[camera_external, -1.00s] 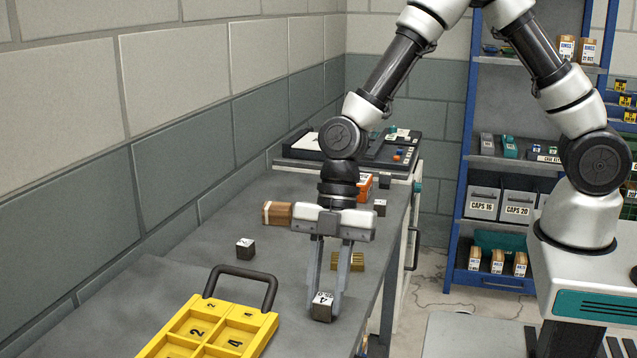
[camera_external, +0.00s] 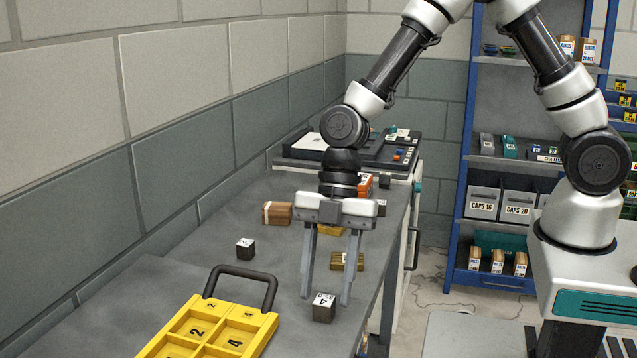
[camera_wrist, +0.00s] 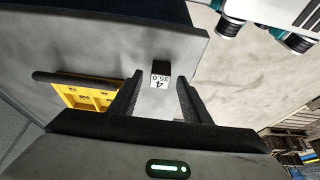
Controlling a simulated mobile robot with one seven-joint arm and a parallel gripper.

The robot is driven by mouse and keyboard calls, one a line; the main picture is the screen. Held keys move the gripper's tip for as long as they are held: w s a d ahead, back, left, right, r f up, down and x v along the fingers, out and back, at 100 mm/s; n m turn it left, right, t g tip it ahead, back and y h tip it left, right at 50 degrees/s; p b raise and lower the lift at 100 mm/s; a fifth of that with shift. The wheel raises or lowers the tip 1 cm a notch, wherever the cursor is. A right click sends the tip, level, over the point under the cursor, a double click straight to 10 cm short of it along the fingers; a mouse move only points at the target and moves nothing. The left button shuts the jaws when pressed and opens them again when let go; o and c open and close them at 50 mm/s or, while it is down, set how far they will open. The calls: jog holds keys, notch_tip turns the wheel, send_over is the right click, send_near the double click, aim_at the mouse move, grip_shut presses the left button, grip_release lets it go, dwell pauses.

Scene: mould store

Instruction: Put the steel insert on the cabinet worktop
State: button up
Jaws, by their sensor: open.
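The steel insert, a dark block (camera_external: 323,311) with a white label marked 4, rests upright on the grey worktop (camera_external: 285,322) near its right edge. My gripper (camera_external: 326,300) is above it, open, its fingers apart on either side with gaps to the block. In the wrist view the block (camera_wrist: 161,68) lies just beyond the fingertips (camera_wrist: 159,80), its label reading 4 and 35.0. Nothing is held between the fingers.
A yellow compartment tray (camera_external: 262,322) with a black handle lies at the front left. A small dark block (camera_external: 245,249), a brown box (camera_external: 277,213) and a brass-coloured block (camera_external: 350,262) stand nearby. A dark organiser (camera_external: 385,158) sits at the far end.

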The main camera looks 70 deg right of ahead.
jog(key=v, duration=1)
